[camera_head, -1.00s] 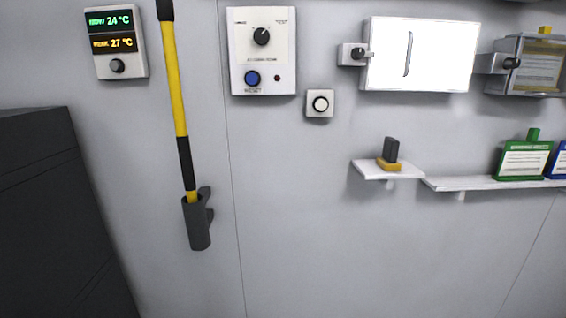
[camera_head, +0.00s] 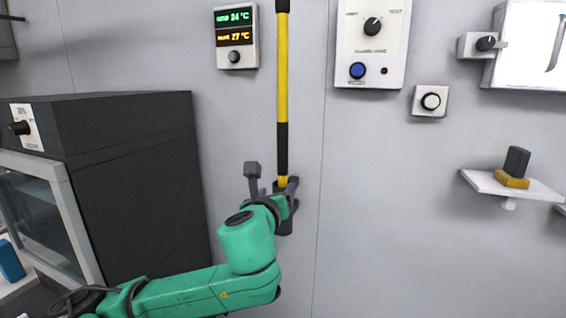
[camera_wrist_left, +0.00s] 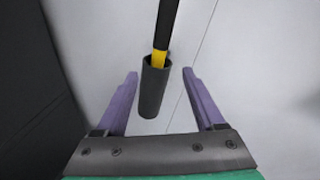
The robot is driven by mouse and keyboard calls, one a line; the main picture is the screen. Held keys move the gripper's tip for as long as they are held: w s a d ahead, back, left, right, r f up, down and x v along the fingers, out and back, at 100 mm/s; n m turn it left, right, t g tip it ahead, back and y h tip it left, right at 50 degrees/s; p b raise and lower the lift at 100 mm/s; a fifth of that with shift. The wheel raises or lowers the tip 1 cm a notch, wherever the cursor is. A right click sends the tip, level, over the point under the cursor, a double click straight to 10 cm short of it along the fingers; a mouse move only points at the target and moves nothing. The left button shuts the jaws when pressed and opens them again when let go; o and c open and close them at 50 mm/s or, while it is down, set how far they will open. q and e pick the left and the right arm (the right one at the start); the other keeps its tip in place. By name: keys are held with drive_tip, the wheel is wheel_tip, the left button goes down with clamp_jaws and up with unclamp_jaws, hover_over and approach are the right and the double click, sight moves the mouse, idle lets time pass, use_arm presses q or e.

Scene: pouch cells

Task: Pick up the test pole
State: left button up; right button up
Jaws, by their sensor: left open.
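The test pole (camera_head: 283,80) is a long yellow rod with black grip sections. It stands upright against the wall, its lower end in a dark tube holder (camera_head: 285,226). In the left wrist view the pole (camera_wrist_left: 165,30) enters the holder (camera_wrist_left: 152,90) from above. My left gripper (camera_head: 283,186) is in front of the holder and hides part of it. In the wrist view its two purple fingers (camera_wrist_left: 155,85) are apart, one to each side of the holder, with nothing gripped. My right gripper is not in view.
A dark cabinet (camera_head: 130,160) with a glass door stands at the left, near my left arm. A temperature panel (camera_head: 237,36) and a control box (camera_head: 371,40) hang on the wall beside the pole. A small shelf (camera_head: 511,187) juts out at the right.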

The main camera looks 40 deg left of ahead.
sight(284, 146)
use_arm(q)
wheel_tip(284, 146, up, 7)
drive_tip(key=w+m+t+y+p, duration=0.1)
drive_tip(key=m, duration=0.2)
drive_tip(key=p+x, duration=0.2)
drive_tip(key=x, duration=0.2)
drive_tip(key=p+x, duration=0.3)
drive_tip(key=x, duration=0.1)
drive_tip(key=p+x, duration=0.3)
drive_tip(key=x, duration=0.1)
drive_tip(key=shift+a+r, duration=0.15)
drive_tip(key=shift+a, duration=0.25)
drive_tip(key=shift+w+a+p, duration=0.15)
drive_tip(key=shift+w+p, duration=0.15)
drive_tip(key=shift+w, duration=0.05)
drive_tip(key=shift+w+f, duration=0.1)
drive_tip(key=shift+f, duration=0.2)
drive_tip(key=shift+r, duration=0.1)
clamp_jaws()
